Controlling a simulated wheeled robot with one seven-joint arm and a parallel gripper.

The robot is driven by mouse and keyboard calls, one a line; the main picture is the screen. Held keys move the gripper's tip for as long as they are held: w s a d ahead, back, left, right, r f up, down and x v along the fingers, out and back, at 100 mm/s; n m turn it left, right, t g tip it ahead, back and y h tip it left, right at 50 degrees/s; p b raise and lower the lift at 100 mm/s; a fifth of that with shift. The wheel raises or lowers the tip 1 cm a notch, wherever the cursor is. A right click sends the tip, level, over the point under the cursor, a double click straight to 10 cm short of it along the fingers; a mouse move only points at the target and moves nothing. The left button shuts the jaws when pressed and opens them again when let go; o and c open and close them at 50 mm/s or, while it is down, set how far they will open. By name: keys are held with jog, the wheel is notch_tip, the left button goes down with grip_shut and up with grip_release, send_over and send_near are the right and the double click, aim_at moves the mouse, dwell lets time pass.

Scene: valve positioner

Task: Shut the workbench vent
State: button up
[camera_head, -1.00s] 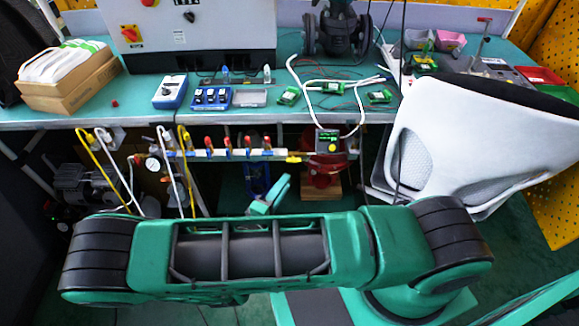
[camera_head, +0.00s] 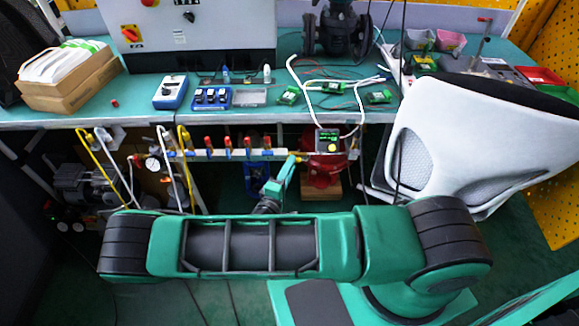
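A white manifold pipe (camera_head: 185,154) runs under the workbench front edge, with several red-handled valves (camera_head: 228,142) along it. A small yellow fitting (camera_head: 297,158) sits near its right end, beside a green-framed device (camera_head: 328,141) with a screen. I cannot tell which part is the vent. My gripper (camera_head: 291,164) is the small teal end beyond my arm. Its tip reaches up to the yellow fitting and partly overlaps it in view. I cannot tell whether they touch or whether the jaws are open.
The teal workbench (camera_head: 140,108) carries a blue meter (camera_head: 170,92), a blue tray (camera_head: 211,97) and green circuit boards. A white chair (camera_head: 480,130) stands close on the right. Yellow and white hoses hang at left. A red device (camera_head: 322,171) stands under the bench.

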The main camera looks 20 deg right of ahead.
jog(key=shift+w+d, duration=0.2)
grip_shut()
dwell(0.3)
jog(key=shift+d+f+n+t+h, duration=0.15)
jog(key=shift+n+t, duration=0.2)
jog(key=shift+n, duration=0.6)
jog(key=shift+a+f+n+t+h, duration=0.1)
jog(key=shift+n+t, duration=0.2)
jog(key=shift+n, duration=0.7)
jog(key=shift+d+f+n+t+h, duration=0.15)
jog(key=shift+n+t, duration=0.2)
jog(key=shift+n, duration=0.6)
jog(key=shift+a, duration=0.1)
jog(key=shift+s, duration=0.1)
grip_release()
